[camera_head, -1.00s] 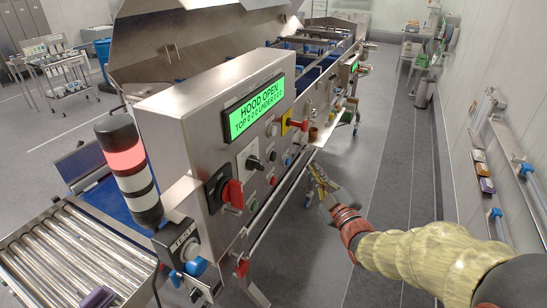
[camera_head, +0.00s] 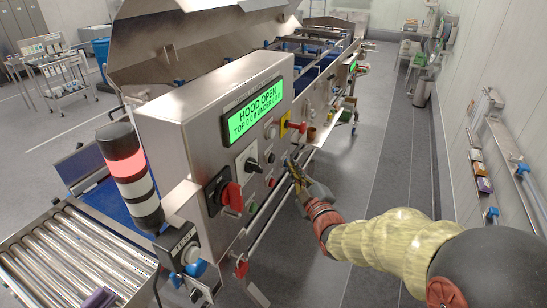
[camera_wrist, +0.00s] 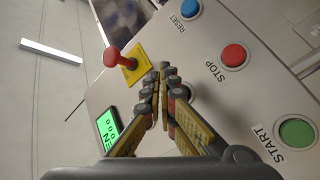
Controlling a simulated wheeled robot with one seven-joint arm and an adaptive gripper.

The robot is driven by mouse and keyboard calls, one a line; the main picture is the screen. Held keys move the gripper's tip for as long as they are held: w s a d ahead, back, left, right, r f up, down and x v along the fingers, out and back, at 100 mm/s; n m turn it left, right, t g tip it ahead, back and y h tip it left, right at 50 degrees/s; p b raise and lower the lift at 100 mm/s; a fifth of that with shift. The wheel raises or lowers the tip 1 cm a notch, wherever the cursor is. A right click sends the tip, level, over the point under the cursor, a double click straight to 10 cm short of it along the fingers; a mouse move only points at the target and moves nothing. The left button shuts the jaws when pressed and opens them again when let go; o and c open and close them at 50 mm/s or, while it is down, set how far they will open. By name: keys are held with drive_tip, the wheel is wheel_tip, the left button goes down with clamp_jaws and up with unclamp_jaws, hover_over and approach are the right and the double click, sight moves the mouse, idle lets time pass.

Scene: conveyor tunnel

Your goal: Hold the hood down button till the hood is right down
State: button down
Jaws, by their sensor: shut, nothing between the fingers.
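The hood (camera_head: 195,35) stands raised and open over the machine, and the green display (camera_head: 252,110) reads "HOOD OPEN". My gripper (camera_head: 292,165) is shut and empty, in front of the control panel (camera_head: 165,120), to the right of its buttons. In the wrist view my fingertips (camera_wrist: 161,70) point at the panel between a red-knobbed lever (camera_wrist: 115,57) on a yellow plate and the red STOP button (camera_wrist: 233,56). A round control (camera_wrist: 184,92) shows partly behind the fingers. I cannot read a hood down label, nor tell whether the fingertips touch the panel.
The wrist view also shows the blue RESET button (camera_wrist: 190,9) and green START button (camera_wrist: 297,132) close by. A red rotary switch (camera_head: 230,195) juts from the panel's lower left. A roller conveyor (camera_head: 75,250) is at left. The floor aisle (camera_head: 385,150) at right is clear.

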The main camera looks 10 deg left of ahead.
sight(271, 158)
drive_tip(key=shift+w+a+b, duration=0.25)
drive_tip(key=shift+a+b, duration=0.1)
drive_tip(key=shift+a, duration=0.25)
drive_tip(key=shift+w+a+b, duration=0.2)
drive_tip(key=shift+a+b, duration=0.1)
drive_tip(key=shift+a, duration=0.3)
drive_tip(key=shift+a, duration=0.15)
idle(0.6)
drive_tip(key=shift+w+a+b, duration=0.15)
drive_tip(key=shift+a+b, duration=0.05)
drive_tip(key=shift+b, duration=0.45)
